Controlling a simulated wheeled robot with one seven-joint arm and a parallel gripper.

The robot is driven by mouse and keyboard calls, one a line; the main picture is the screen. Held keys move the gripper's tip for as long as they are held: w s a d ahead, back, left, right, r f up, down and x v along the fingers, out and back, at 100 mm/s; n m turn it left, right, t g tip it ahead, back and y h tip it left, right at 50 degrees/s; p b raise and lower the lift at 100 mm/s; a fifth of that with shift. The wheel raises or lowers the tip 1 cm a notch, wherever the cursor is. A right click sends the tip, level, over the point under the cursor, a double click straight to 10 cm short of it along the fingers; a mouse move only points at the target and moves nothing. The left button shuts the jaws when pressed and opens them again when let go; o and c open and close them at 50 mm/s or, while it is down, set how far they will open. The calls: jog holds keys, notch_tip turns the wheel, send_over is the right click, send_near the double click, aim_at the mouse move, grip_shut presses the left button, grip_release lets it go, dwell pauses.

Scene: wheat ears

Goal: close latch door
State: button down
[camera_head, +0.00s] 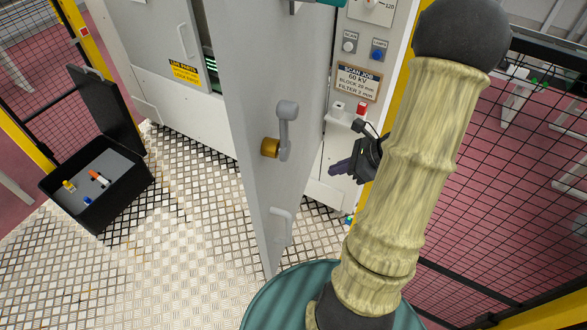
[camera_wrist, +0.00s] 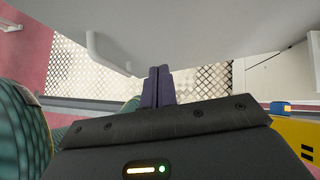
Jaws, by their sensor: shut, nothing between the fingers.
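The grey latch door (camera_head: 255,75) stands swung open from the white cabinet in the head view. On its face are a grey latch lever (camera_head: 286,115) with a brass-coloured knob (camera_head: 270,148) and a lower grey pull handle (camera_head: 282,227). My gripper (camera_head: 335,170) is to the right of the door in the head view, its dark purple fingers pointing left toward it. In the wrist view the fingers (camera_wrist: 158,75) are together and empty, close to a pale grey door panel (camera_wrist: 200,25); contact cannot be told. A grey handle (camera_wrist: 100,52) shows left of them.
The cabinet's control panel (camera_head: 362,45) with buttons and a scan label is behind my gripper. An open black case (camera_head: 125,205) stands on the metal floor at left. Black mesh fencing (camera_head: 500,190) with yellow posts bounds the right.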

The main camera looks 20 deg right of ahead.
jog(key=shift+s, duration=0.1)
jog(key=p, duration=0.4)
send_near(286, 179)
jog(key=x, duration=0.5)
jog(key=shift+f, duration=0.4)
jog(key=shift+w+a+f, duration=0.15)
jog(key=shift+w+a, duration=0.05)
jog(key=shift+w, duration=0.1)
jog(key=shift+a, duration=0.1)
